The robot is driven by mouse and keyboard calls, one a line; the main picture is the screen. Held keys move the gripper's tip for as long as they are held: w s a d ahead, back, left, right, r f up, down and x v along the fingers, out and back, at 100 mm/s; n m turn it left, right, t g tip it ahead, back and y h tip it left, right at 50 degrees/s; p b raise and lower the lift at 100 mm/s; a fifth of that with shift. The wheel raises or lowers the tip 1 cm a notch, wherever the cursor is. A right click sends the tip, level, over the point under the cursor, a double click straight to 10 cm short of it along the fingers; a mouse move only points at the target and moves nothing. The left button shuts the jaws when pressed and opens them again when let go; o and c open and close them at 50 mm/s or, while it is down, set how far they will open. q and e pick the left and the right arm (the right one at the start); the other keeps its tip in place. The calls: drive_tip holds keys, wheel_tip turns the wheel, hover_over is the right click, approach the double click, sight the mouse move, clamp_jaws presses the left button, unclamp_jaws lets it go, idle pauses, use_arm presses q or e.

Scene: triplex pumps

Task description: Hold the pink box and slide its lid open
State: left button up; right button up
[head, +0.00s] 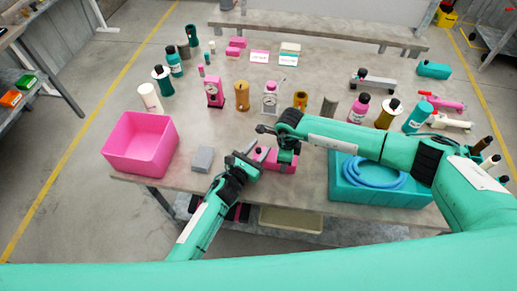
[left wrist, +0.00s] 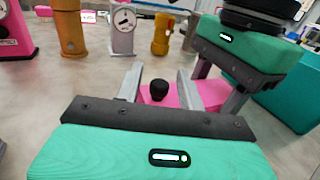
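The pink box (head: 286,163) lies near the front edge of the table, partly hidden by both grippers. My left gripper (head: 254,151) is at its left end. In the left wrist view its two fingers (left wrist: 159,85) stand apart, with pink surface (left wrist: 150,99) and a black knob (left wrist: 158,89) between them; contact is not clear. My right gripper (head: 287,156) is over the box from behind and the right. In the left wrist view its fingers (left wrist: 218,88) point down by the box and look apart. The lid's seam cannot be made out.
A grey block (head: 203,159) and a large pink bin (head: 140,142) are to the left. A teal crate with a blue hose (head: 373,174) stands close on the right. Several bottles and a white-faced gauge (head: 270,98) stand behind. The table's front edge is near.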

use_arm(q)
drive_tip(key=shift+c, duration=0.2)
clamp_jaws()
drive_tip(key=a, duration=0.2)
drive_tip(key=w+a, duration=0.1)
drive_tip(key=a, duration=0.1)
drive_tip(key=w+a, duration=0.1)
drive_tip(key=a, duration=0.2)
drive_tip(key=shift+o, duration=0.2)
unclamp_jaws()
